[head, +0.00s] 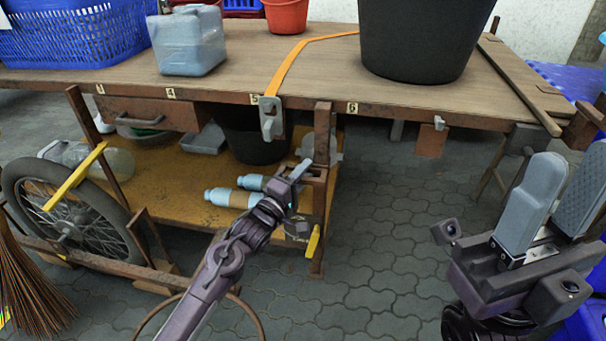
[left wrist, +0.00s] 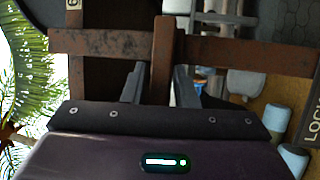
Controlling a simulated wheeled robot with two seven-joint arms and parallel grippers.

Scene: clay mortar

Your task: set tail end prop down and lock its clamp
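A rusty post, which looks like the tail end prop (head: 318,245), stands at the right end of the cart's lower frame. A yellow lever, perhaps its clamp (head: 312,241), hangs beside it. My left gripper (head: 300,170) is at the top of this post under the cart's edge. In the left wrist view, a rusty upright bar (left wrist: 163,80) lies between its two separated fingers (left wrist: 158,72), and a crossbar passes beyond. Firm contact is not visible. Part of a "LOCK" label (left wrist: 309,125) shows at the right edge. My right gripper (head: 570,165) is open and empty at the right.
The wooden cart top (head: 240,75) carries a black tub (head: 420,35), a blue jerrycan (head: 187,42) and a blue basket (head: 80,38). Blue bottles (head: 232,198) lie on the lower shelf. A spoked wheel (head: 72,215) and broom (head: 30,280) are at left. Paving is clear right of the post.

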